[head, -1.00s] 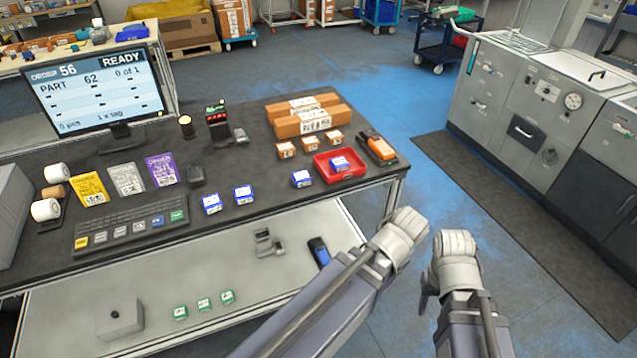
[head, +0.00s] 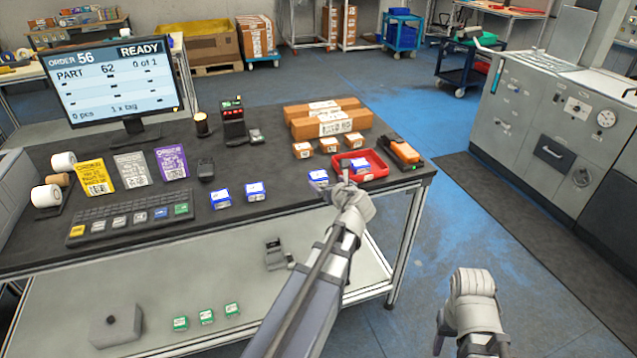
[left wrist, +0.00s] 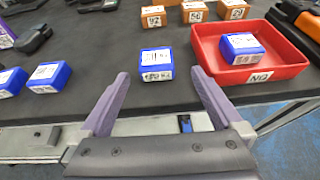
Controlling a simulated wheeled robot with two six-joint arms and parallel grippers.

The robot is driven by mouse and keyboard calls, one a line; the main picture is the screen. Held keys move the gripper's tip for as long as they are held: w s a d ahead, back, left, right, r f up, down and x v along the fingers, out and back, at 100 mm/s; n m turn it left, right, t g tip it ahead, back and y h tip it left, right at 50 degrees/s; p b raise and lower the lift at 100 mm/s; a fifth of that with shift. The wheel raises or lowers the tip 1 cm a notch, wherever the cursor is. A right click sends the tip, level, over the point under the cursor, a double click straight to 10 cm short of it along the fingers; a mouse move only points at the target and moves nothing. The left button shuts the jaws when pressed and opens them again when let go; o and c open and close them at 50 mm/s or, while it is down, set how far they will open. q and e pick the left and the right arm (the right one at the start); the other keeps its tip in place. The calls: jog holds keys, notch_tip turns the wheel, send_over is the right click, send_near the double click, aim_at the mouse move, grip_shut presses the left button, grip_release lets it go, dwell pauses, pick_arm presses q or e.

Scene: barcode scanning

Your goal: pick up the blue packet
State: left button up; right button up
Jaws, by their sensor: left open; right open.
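Several small blue packets with white labelled tops are on the table. One blue packet (head: 318,178) lies left of the red tray (head: 346,180); in the left wrist view this packet (left wrist: 157,66) is just beyond and between the open fingers, not gripped. Another packet (head: 361,166) is inside the tray, and it shows in the left wrist view too (left wrist: 241,48). Two more (head: 220,199) (head: 254,192) lie further left. My left gripper (head: 346,172) is open and empty at the table's front edge. My right gripper (head: 474,285) is away from the table, its fingers hardly visible.
Small orange boxes (head: 328,145) and long cardboard boxes (head: 329,121) stand behind the tray. An orange handheld device (head: 404,151) is right of it. A keyboard (head: 133,216) and coloured cards (head: 131,169) lie left.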

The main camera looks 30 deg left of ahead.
aim_at(319, 176)
pick_arm(q)
jog(key=shift+b+x, duration=0.5)
jog(key=shift+x, duration=0.85)
jog(key=shift+a+b+x, duration=0.2)
jog(key=shift+b+x, duration=0.6)
jog(key=shift+x, duration=1.8)
jog(key=shift+s+r, duration=0.15)
jog(key=shift+s, duration=0.05)
jog(key=shift+c, duration=0.2)
jog(key=c, duration=1.5)
